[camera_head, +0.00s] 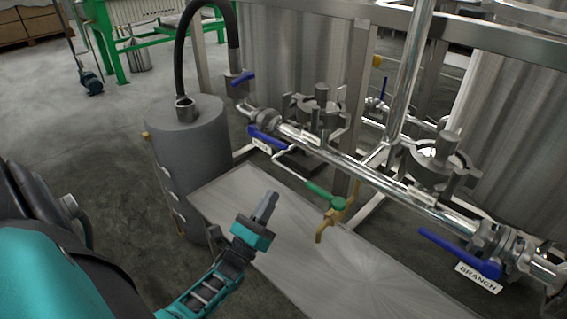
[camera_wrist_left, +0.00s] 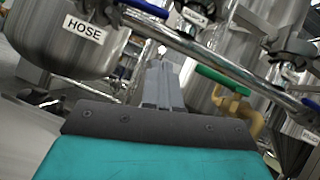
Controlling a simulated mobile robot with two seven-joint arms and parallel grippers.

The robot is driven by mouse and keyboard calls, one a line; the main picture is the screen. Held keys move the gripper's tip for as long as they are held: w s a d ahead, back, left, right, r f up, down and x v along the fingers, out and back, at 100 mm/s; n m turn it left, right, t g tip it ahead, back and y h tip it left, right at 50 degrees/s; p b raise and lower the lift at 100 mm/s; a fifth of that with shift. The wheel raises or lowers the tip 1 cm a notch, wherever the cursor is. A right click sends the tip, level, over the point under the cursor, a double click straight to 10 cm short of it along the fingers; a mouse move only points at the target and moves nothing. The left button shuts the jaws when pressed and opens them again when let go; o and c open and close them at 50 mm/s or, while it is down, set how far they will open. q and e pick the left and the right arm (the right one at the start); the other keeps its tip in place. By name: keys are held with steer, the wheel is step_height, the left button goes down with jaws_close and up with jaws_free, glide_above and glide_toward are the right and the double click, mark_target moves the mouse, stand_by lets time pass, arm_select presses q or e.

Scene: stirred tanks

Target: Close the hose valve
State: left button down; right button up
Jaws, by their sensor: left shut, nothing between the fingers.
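The hose valve's blue lever (camera_head: 267,138) lies roughly along the steel pipe, near its left end, with a small white tag below it. In the left wrist view the tag reads HOSE (camera_wrist_left: 83,30), and a blue lever (camera_wrist_left: 145,8) shows at the top edge, partly cut off. My left gripper (camera_head: 271,196) is shut and empty, over the metal platform, below and apart from the lever. Its fingers (camera_wrist_left: 162,68) also show in the left wrist view, pointing toward the pipe. My right gripper is not in view.
A brass tap with a green handle (camera_head: 325,195) hangs from the pipe (camera_head: 345,162), right of my left gripper. A blue BRANCH lever (camera_head: 450,248) is at lower right. A grey cylinder (camera_head: 190,150) with a black hose stands left. The metal platform (camera_head: 330,265) is bare.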

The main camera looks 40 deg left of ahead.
mark_target(270, 139)
arm_select(q)
steer(key=w+a+r, duration=0.1)
steer(key=w+r, duration=0.5)
steer(key=r, duration=0.1)
steer(key=shift+a, duration=0.25)
steer(key=shift+r, duration=0.1)
